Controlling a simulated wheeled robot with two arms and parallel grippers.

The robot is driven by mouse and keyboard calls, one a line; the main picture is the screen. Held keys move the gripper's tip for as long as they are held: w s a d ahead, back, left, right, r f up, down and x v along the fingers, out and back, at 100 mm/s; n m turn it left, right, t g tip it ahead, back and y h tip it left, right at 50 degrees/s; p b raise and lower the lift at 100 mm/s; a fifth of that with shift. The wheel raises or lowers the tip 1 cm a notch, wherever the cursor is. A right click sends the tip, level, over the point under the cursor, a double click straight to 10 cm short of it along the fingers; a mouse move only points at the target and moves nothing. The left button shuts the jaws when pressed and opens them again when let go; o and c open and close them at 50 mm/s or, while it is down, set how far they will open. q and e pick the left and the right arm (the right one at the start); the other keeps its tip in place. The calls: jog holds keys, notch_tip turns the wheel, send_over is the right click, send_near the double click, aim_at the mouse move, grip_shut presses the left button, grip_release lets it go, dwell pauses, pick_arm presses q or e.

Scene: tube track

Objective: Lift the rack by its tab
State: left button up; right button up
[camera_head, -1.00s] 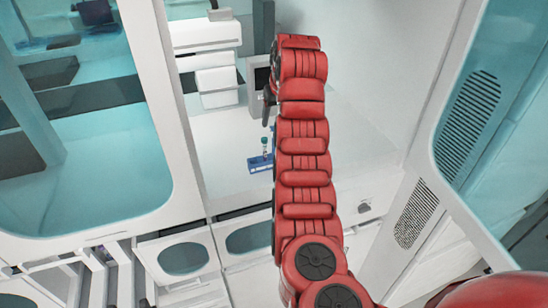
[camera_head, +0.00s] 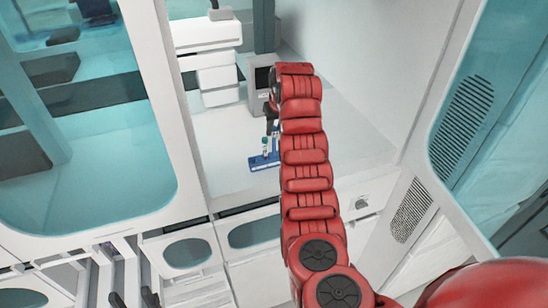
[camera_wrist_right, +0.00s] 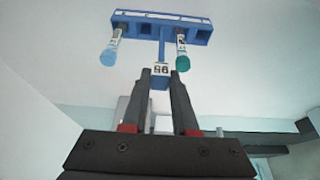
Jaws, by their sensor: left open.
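The blue rack (camera_head: 262,163) sits on the white bench in the head view, partly hidden behind my right arm. In the right wrist view the rack (camera_wrist_right: 185,36) has two visible tubes, one with a light blue cap (camera_wrist_right: 107,58) and one with a teal cap (camera_wrist_right: 182,63). Its upright blue tab (camera_wrist_right: 160,81) bears a white label. My right gripper (camera_wrist_right: 167,78) has its fingers apart, with the tab showing between their tips; I cannot tell if they touch it. My left gripper (camera_head: 133,299) is open and empty at the lower left edge.
A grey device with a dark screen (camera_head: 262,82) stands behind the rack. White stacked equipment (camera_head: 212,70) is at the back left. Glazed panels (camera_head: 90,180) flank the workspace at left and right. The bench left of the rack is clear.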

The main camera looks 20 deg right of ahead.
grip_shut()
jog(key=shift+r, duration=0.1)
